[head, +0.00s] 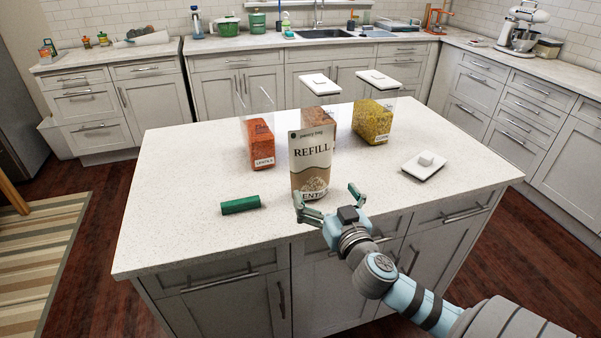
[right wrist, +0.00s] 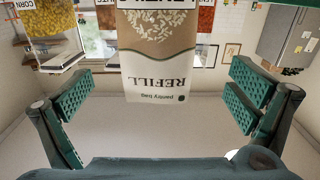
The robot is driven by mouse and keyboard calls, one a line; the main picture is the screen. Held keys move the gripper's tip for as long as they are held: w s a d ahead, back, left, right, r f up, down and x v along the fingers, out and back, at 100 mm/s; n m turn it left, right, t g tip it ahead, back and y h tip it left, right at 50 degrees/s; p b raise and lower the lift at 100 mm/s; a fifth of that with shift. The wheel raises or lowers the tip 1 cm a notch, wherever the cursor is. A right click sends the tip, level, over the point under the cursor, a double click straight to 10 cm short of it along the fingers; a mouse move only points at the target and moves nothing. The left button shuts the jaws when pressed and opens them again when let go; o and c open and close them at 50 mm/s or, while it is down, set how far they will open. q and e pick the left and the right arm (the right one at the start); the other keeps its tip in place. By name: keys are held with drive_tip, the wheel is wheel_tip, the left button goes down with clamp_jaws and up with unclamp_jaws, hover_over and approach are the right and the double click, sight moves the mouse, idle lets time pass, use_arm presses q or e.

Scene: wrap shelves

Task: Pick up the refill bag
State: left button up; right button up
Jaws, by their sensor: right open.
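The refill bag (head: 311,158) stands upright near the front of the white island top; it is tan and white, printed "REFILL". My right gripper (head: 327,196) is open and empty at the bag's lower front right. In the right wrist view the bag (right wrist: 158,60) appears upside down, ahead of the two spread green finger pads, with a gap on each side. The bag's base is partly hidden by the gripper in the head view. My left gripper is not in view.
A clear lentil container (head: 261,145) stands open behind the bag. Two lidded containers stand behind, one partly hidden, one with yellow contents (head: 372,125). A loose white lid (head: 424,167) lies at right. A green bar (head: 240,205) lies front left.

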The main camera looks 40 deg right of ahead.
sight(315, 173)
drive_tip(key=w, duration=0.1)
drive_tip(key=w+d, duration=0.2)
drive_tip(key=shift+w+d+r, duration=0.25)
drive_tip(key=shift+w+r, duration=0.1)
drive_tip(key=x, duration=0.6)
drive_tip(key=shift+w+a+f+p, duration=0.2)
drive_tip(key=shift+a+f+p, duration=0.15)
drive_tip(key=shift+p, duration=0.05)
drive_tip(key=shift+c, duration=0.6)
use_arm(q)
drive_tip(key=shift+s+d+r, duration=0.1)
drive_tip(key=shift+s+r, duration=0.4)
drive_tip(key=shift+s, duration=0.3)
use_arm(e)
drive_tip(key=c, duration=1.2)
